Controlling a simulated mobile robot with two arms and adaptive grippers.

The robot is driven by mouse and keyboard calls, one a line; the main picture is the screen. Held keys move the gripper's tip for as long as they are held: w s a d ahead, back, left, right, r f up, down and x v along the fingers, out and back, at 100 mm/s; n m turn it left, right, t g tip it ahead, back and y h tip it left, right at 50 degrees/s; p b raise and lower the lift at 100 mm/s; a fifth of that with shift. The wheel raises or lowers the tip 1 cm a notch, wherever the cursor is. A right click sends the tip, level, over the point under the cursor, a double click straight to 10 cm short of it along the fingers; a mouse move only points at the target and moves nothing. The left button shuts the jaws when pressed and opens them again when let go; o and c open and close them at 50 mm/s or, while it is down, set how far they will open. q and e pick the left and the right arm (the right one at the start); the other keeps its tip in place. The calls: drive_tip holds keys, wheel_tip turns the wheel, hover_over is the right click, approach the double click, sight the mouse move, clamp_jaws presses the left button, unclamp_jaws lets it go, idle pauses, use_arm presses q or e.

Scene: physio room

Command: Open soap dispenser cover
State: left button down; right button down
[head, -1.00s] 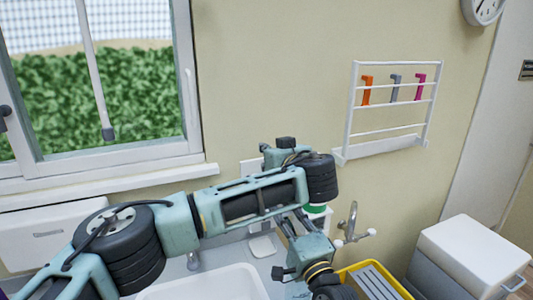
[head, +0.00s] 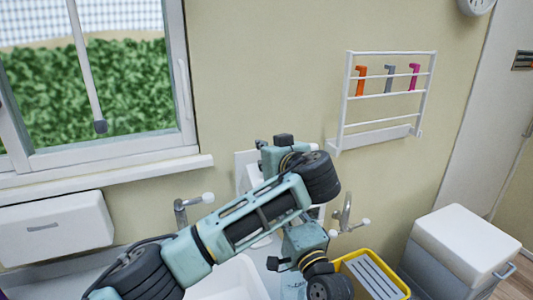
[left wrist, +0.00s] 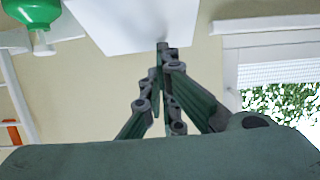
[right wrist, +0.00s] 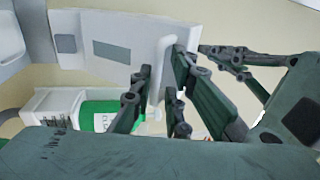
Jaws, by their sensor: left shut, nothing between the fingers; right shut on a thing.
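The white soap dispenser cover (right wrist: 115,42) fills the upper part of the right wrist view, with grey rectangles on it. A green bottle (right wrist: 103,114) shows exposed in a white holder below it. My right gripper (right wrist: 165,72) is shut on the cover's projecting edge. In the left wrist view, a white panel (left wrist: 135,22), apparently the cover, is at the top. My left gripper (left wrist: 165,52) is shut and empty, its tips close to the panel's edge; contact is unclear. The green bottle (left wrist: 32,10) is at upper left. In the head view my arms hide much of the dispenser and both sets of fingertips.
A second tap (head: 346,215) and a yellow tray (head: 395,270) are at right. A white rack (head: 375,125) hangs on the wall, and a white bin (head: 465,242) stands lower right.

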drive_tip(key=shift+a+f, duration=0.15)
drive_tip(key=shift+f, duration=0.45)
drive_tip(key=c, duration=2.2)
unclamp_jaws()
drive_tip(key=shift+o, duration=0.2)
